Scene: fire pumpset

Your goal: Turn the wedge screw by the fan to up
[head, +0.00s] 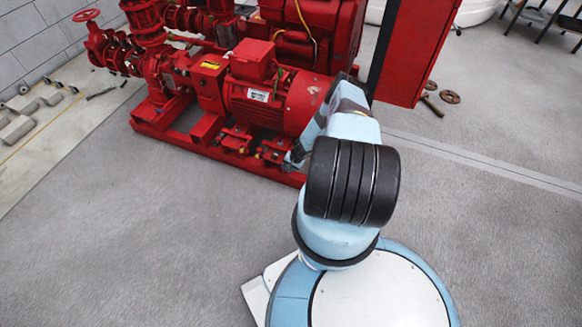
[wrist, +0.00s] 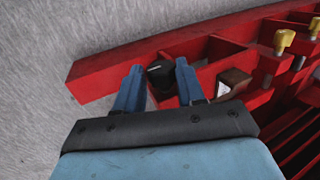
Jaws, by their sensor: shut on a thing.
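In the wrist view a black round knob (wrist: 159,77) with a small pale mark on top sits at the red base frame (wrist: 95,75). It appears to be the wedge screw by the fan. My gripper (wrist: 160,67) has one blue finger on each side of it and is shut on it. The knob's lower part is hidden. In the head view my gripper (head: 297,155) is low beside the end of the red motor (head: 270,97); the knob cannot be made out there.
In the wrist view a brown block with a pale face (wrist: 232,83) stands right of my gripper. Brass-coloured screws (wrist: 284,40) rise from the frame further right. In the head view a red cabinet (head: 418,50) stands behind my arm. Grey floor (head: 130,240) is clear in front.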

